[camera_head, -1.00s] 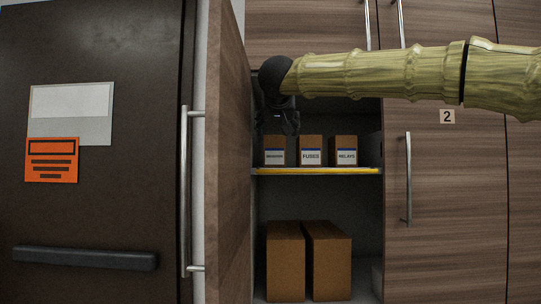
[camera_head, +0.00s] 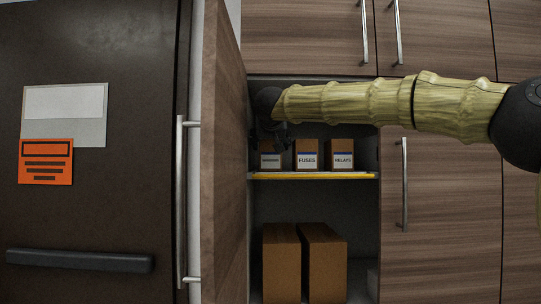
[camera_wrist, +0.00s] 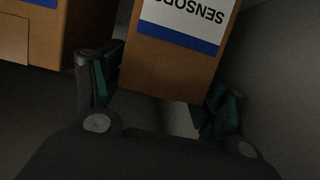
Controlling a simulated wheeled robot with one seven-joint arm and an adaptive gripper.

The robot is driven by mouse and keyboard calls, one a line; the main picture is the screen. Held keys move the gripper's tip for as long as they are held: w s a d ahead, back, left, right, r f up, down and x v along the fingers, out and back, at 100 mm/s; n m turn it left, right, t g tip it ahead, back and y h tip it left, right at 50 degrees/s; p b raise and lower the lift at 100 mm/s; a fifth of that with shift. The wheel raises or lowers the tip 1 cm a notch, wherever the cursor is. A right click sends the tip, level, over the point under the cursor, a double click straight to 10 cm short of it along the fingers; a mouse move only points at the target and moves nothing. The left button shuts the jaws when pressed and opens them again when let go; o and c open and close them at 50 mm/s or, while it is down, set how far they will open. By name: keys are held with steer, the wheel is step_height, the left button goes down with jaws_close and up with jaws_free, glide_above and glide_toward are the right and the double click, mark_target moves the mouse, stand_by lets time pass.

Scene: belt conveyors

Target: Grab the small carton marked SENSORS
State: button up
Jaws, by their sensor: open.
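The small carton marked SENSORS (camera_head: 270,161) stands leftmost on the cabinet's upper shelf, its top partly hidden by my gripper in the head view. In the wrist view the SENSORS carton (camera_wrist: 180,60) appears upside down, brown with a white and blue label. My gripper (camera_head: 270,140) is at the carton in the head view. In the wrist view my gripper (camera_wrist: 163,98) is open, with one green-padded finger on each side of the carton's near end. I cannot tell whether the pads touch it.
The FUSES carton (camera_head: 307,161) and RELAYS carton (camera_head: 341,161) stand to the right on the yellow-edged shelf (camera_head: 312,176). The open cabinet door (camera_head: 222,170) is close on the left. Two larger brown boxes (camera_head: 282,265) stand below.

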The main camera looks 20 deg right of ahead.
steer(key=shift+x, duration=0.85)
steer(key=shift+s, duration=0.15)
steer(key=c, duration=0.9)
steer(key=shift+c, duration=0.2)
steer(key=shift+r, duration=0.15)
